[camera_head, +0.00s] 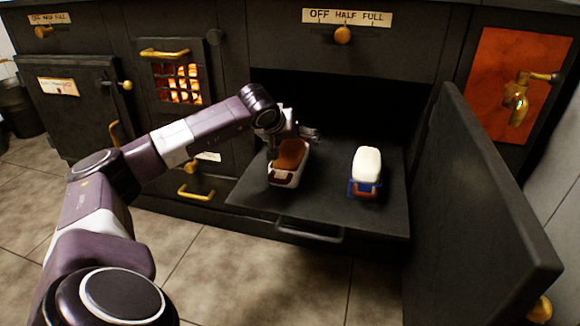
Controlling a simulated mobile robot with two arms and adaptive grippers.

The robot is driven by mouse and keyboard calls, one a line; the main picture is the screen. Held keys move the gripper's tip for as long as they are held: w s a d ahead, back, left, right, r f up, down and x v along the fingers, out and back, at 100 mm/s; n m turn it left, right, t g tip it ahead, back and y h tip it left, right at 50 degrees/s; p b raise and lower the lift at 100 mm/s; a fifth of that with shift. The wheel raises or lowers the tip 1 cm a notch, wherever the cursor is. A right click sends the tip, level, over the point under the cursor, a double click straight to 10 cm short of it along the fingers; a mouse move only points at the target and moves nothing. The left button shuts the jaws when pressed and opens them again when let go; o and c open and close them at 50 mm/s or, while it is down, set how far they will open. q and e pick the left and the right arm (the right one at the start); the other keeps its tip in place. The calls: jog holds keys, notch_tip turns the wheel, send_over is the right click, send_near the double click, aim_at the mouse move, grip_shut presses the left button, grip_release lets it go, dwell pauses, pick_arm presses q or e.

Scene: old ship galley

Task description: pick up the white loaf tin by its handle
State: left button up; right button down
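The white loaf tin (284,182) holds a brown loaf and stands on the pulled-out dark oven shelf (325,200), left of its middle. A brown handle shows on its near end. My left gripper (290,141) is over the far end of this tin, coming in from the left. Its dark fingers look spread apart, with nothing seen between them. The far end of the tin is partly hidden by the gripper. My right gripper is not in view.
A blue tin (365,189) with a pale loaf stands to the right on the same shelf. The open oven door (480,190) stands on the right. A firebox with a glowing grate (178,84) is at the left. The shelf between the tins is clear.

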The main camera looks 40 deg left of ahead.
pick_arm(q)
jog(key=shift+w+f, duration=0.25)
jog(key=c, duration=2)
jog(key=shift+a+r, duration=0.1)
grip_shut()
jog(key=shift+r, duration=0.2)
